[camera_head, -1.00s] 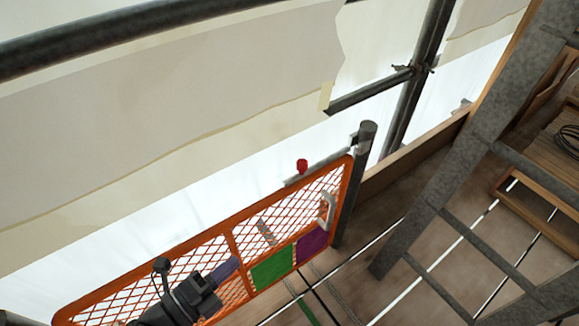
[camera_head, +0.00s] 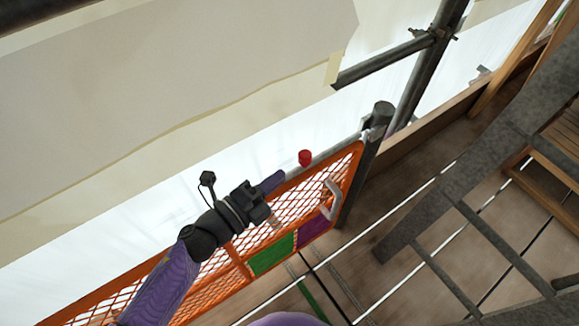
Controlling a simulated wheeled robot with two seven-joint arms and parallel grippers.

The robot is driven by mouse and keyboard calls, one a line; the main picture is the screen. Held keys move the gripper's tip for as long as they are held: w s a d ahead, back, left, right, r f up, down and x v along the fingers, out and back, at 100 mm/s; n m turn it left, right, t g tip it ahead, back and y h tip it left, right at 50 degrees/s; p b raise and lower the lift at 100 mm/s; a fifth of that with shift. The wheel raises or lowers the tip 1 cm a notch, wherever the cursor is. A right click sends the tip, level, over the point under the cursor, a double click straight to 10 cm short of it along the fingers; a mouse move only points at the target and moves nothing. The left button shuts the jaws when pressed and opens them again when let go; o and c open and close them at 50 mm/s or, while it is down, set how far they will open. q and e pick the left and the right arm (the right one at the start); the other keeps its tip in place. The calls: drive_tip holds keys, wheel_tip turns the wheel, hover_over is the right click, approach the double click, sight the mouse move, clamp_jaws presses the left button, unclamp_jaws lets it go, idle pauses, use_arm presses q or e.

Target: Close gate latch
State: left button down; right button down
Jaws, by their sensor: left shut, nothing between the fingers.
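The orange mesh gate (camera_head: 232,262) runs from the lower left up to the dark grey post (camera_head: 352,183). A grey latch bar (camera_head: 332,150) with a red knob (camera_head: 305,157) lies along the gate's top edge near the post. A pale bracket (camera_head: 369,133) is on the post; whether the bar sits inside it is too small to tell. A white pull handle (camera_head: 331,200) is on the gate's post end. My left gripper (camera_head: 274,182) is shut and empty, just left of the red knob and apart from it. My right gripper is out of view.
A grey ladder-like frame (camera_head: 468,175) slants across the right side. Scaffold tubes (camera_head: 428,72) and pale sheeting (camera_head: 160,100) stand behind the gate. The plank floor (camera_head: 395,205) between gate and ladder is mostly clear. Green (camera_head: 272,254) and purple (camera_head: 314,230) panels are on the gate.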

sight(303, 162)
use_arm(q)
drive_tip(key=x, duration=0.3)
drive_tip(key=shift+w+d+f+b, duration=0.1)
drive_tip(key=shift+w+d+b, duration=0.1)
drive_tip(key=shift+b, duration=0.2)
drive_tip(key=shift+w+d, duration=0.1)
drive_tip(key=x, duration=0.4)
drive_tip(key=shift+d+b, duration=0.3)
drive_tip(key=shift+d, duration=0.3)
drive_tip(key=shift+w+r, duration=0.1)
drive_tip(key=shift+r, duration=0.1)
